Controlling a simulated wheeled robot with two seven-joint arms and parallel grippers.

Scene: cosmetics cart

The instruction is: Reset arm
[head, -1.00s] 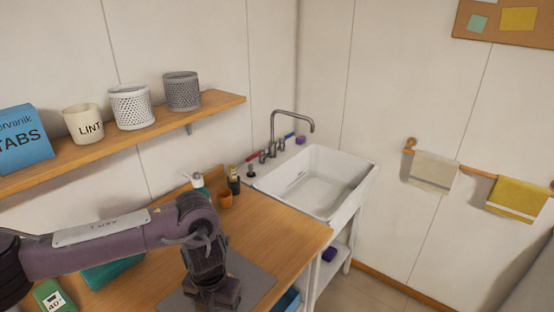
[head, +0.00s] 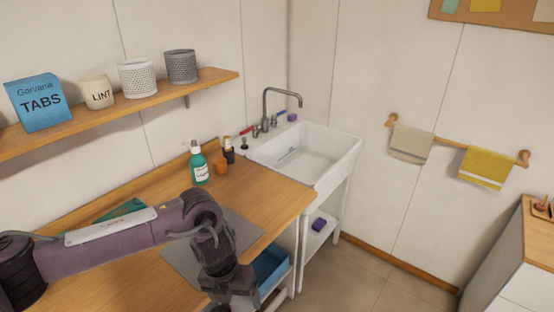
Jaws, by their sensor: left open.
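My left arm comes in from the left over the wooden counter (head: 262,190). My left gripper (head: 236,300) hangs at the end of it, low in the head view, by the counter's front edge. It is open, and I see nothing held in it, though its fingertips are partly cut off by the bottom of the picture. The grey mat (head: 245,232) lies on the counter, partly hidden behind my left arm. My right gripper does not show.
A green bottle (head: 199,168) and an orange cup (head: 221,164) stand at the counter's back. A white sink (head: 320,160) adjoins on the right. A blue bin (head: 270,265) sits below the counter. A shelf (head: 215,81) runs along the left wall.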

